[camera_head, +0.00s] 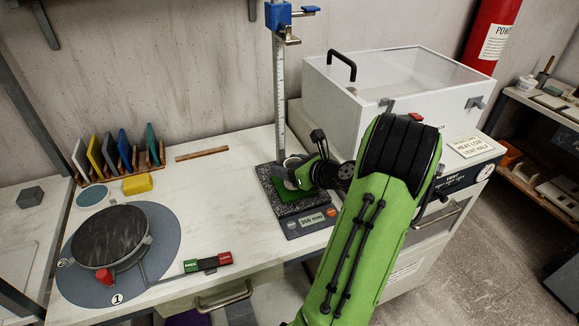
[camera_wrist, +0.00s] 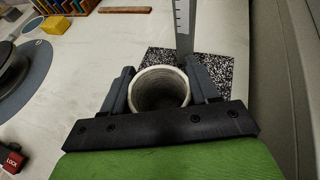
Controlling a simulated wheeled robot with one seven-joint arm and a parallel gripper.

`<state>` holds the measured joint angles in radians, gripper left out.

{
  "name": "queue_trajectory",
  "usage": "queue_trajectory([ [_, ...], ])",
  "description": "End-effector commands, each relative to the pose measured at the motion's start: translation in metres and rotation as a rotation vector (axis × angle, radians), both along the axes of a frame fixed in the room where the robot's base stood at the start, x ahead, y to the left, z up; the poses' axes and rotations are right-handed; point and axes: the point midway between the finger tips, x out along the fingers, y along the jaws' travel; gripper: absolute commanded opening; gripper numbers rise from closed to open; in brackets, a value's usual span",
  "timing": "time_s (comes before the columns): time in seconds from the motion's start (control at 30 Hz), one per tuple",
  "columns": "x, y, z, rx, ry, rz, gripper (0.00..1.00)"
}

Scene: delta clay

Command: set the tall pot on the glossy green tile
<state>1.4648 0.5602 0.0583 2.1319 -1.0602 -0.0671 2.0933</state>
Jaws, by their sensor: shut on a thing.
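The tall pot (camera_wrist: 162,76) is a pale, round, open-topped vessel; the wrist view looks down into its hollow. My gripper (camera_wrist: 162,90) is shut on it, one finger on each side. In the head view my gripper (camera_head: 305,173) and the pot (camera_head: 292,162) are over the speckled base of a measuring stand. I cannot tell if the pot's foot touches anything. A teal-green tile (camera_head: 152,144) stands at the right end of a wooden rack; its gloss is unclear. A green patch shows just below the pot, and I cannot tell whether it is a tile or my gripper's body.
The stand's column (camera_head: 279,95) rises close behind the pot. Its speckled base (camera_head: 268,181) has a display in front. A white kiln-like box (camera_head: 405,80) is close on the right. A dark turntable (camera_head: 111,238) and yellow block (camera_head: 137,184) are left. The middle worktop is clear.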

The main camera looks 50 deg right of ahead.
Motion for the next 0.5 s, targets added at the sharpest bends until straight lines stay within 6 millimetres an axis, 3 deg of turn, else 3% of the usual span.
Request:
queue_trajectory([
  [0.03, 0.0001, 0.0001, -0.0006, 0.001, 0.0, 0.0, 0.64],
  [0.17, 0.0, 0.0001, -0.0002, 0.0, 0.0, 0.0, 0.84],
  [0.5, -0.0022, -0.0001, 0.0046, 0.001, 0.001, -0.001, 0.85],
])
